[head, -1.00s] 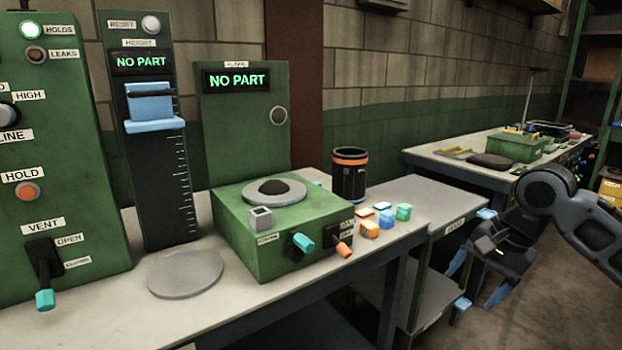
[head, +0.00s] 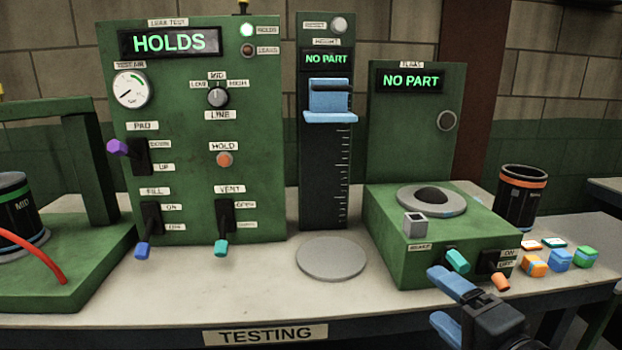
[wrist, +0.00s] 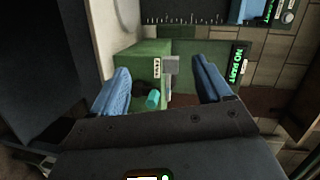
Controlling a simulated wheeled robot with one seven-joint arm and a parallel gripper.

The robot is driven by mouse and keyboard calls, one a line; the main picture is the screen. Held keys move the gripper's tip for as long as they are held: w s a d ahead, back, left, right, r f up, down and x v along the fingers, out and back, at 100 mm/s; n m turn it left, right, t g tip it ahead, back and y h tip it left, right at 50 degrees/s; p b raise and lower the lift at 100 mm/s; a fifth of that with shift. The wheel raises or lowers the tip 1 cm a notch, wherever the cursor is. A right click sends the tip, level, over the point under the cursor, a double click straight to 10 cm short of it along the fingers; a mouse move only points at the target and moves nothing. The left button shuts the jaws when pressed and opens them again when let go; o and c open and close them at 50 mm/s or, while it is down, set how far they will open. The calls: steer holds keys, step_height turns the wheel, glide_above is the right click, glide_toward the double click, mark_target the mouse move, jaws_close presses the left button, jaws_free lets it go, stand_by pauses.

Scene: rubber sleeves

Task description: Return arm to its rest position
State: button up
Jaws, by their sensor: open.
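My gripper (head: 446,306) is at the lower right of the head view, in front of the testing bench's front edge. Its two blue fingers are spread apart with nothing between them. In the wrist view my gripper (wrist: 160,72) also shows both fingers open and empty. Beyond them is the green float unit (wrist: 138,62), turned sideways in that view. In the head view the float unit (head: 385,245) stands just behind the gripper, with a teal lever (head: 457,261) and an orange lever (head: 501,282). I cannot tell contact, but the fingers look apart from it.
The leak test panel (head: 270,190) reads HOLDS. The height gauge (head: 326,190) and float unit read NO PART. A dark cylinder with an orange band (head: 518,205) and several small coloured cubes (head: 560,261) sit at the right. A grey disc (head: 331,259) lies on the bench (head: 180,315).

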steer(key=s+a+f+n+h, duration=0.1)
steer(key=s+f+h, duration=0.15)
steer(key=s, duration=0.45)
steer(key=s+a+f+h, duration=0.1)
steer(key=s+a+f, duration=0.1)
steer(key=s+f, duration=0.3)
steer(key=s+a+f+n+h, duration=0.1)
steer(key=s+f, duration=0.2)
steer(key=s, duration=0.5)
steer(key=s+d+r+n, duration=0.1)
steer(key=s+d+n, duration=0.1)
steer(key=s+n, duration=0.3)
steer(key=s+d+r+n+g, duration=0.1)
steer(key=s+d+n, duration=0.2)
steer(key=s, duration=1.1)
steer(key=n, duration=0.3)
steer(key=shift+s+d+r, duration=0.2)
steer(key=shift+r, duration=0.2)
